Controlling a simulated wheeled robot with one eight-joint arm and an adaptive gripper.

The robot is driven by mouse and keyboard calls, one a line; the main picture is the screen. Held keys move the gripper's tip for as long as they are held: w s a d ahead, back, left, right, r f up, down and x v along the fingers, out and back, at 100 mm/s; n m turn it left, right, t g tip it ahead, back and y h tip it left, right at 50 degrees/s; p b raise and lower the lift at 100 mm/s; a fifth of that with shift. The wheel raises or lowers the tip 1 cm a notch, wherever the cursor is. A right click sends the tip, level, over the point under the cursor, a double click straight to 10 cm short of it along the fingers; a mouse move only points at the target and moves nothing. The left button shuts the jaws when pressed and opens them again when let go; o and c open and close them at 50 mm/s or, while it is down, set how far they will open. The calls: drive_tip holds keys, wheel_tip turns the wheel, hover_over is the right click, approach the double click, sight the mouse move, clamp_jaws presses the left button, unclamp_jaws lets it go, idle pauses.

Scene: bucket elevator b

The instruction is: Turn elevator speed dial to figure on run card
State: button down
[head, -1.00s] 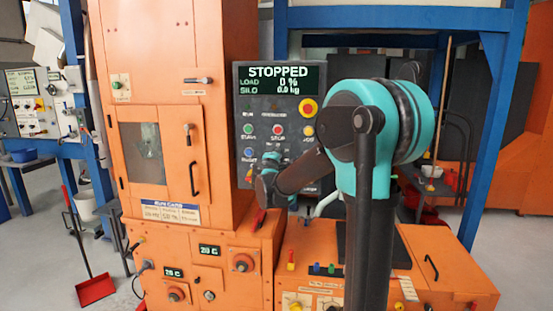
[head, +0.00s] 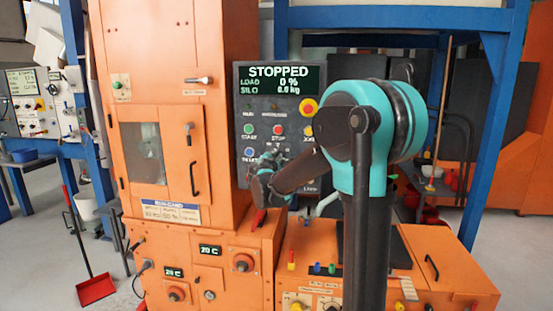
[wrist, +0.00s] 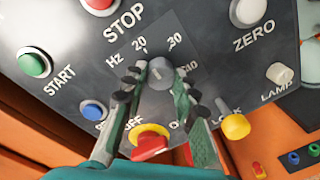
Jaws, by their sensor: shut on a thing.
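The speed dial (wrist: 160,73), a grey knob with a light pointer mark, sits on the dark control panel (wrist: 75,60) under a Hz scale marked 20, 30 and 40. Its mark points up, roughly between 20 and 30. My gripper (wrist: 158,90) has a finger on each side of the dial and is shut on it. In the head view my gripper (head: 268,185) is at the panel's lower part and hides the dial. The run card (head: 171,212), white with a blue header, is on the orange elevator housing; its figures are too blurred to read surely.
The panel display (head: 280,79) reads STOPPED, load 0 %. Close around the dial are the red STOP button (wrist: 98,4), green START button (wrist: 34,62), a blue button (wrist: 94,110), a red-yellow switch (wrist: 150,142) and a yellow knob (wrist: 236,126).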

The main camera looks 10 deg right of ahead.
drive_tip(key=shift+n, duration=0.3)
drive_tip(key=c, duration=1.2)
unclamp_jaws()
drive_tip(key=v, duration=1.2)
drive_tip(key=shift+d, duration=0.1)
